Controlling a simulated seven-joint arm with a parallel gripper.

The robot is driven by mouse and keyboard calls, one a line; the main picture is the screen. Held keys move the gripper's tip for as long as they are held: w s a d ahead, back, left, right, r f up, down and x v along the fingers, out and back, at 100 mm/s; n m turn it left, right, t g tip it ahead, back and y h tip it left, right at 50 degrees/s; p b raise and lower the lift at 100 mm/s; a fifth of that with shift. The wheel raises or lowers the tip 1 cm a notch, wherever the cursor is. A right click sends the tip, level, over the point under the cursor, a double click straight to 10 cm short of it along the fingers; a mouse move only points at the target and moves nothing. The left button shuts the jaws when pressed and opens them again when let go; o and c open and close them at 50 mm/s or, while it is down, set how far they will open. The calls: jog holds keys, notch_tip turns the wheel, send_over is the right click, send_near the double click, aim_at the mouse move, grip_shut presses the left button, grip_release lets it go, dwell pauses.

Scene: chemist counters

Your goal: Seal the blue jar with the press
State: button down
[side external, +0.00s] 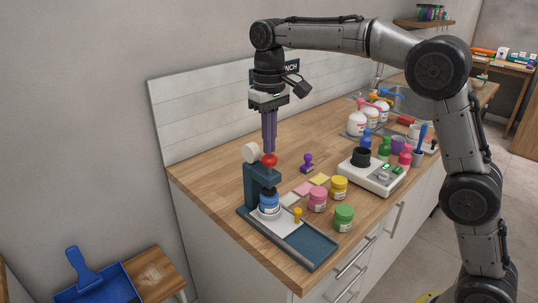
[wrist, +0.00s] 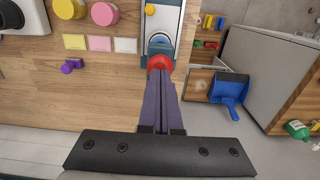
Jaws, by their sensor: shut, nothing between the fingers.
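The press (side external: 250,190) is a dark teal stand with a red knob (side external: 269,160) on top, near the counter's left end. The blue jar (side external: 269,201) stands upright on the press base under the head, and a bit of blue shows beyond the knob in the wrist view (wrist: 160,40). My gripper (side external: 269,150) points straight down with its purple fingers together, empty, directly above the red knob. In the wrist view the fingertips (wrist: 161,74) overlap the red knob (wrist: 160,62). I cannot tell if they touch it. The jar's top is hidden by the press head.
A small yellow piece (side external: 297,215) stands on the press base. Pink (side external: 317,200), yellow (side external: 339,188) and green (side external: 343,218) jars stand to the right, near paper notes (side external: 319,179) and a purple stamp (side external: 307,163). A white device (side external: 370,178) with a black cup stands farther right.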

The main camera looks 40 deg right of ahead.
jog(key=shift+f, duration=0.25)
jog(key=shift+f, duration=0.9)
dwell(0.4)
jog(key=shift+r, duration=3.65)
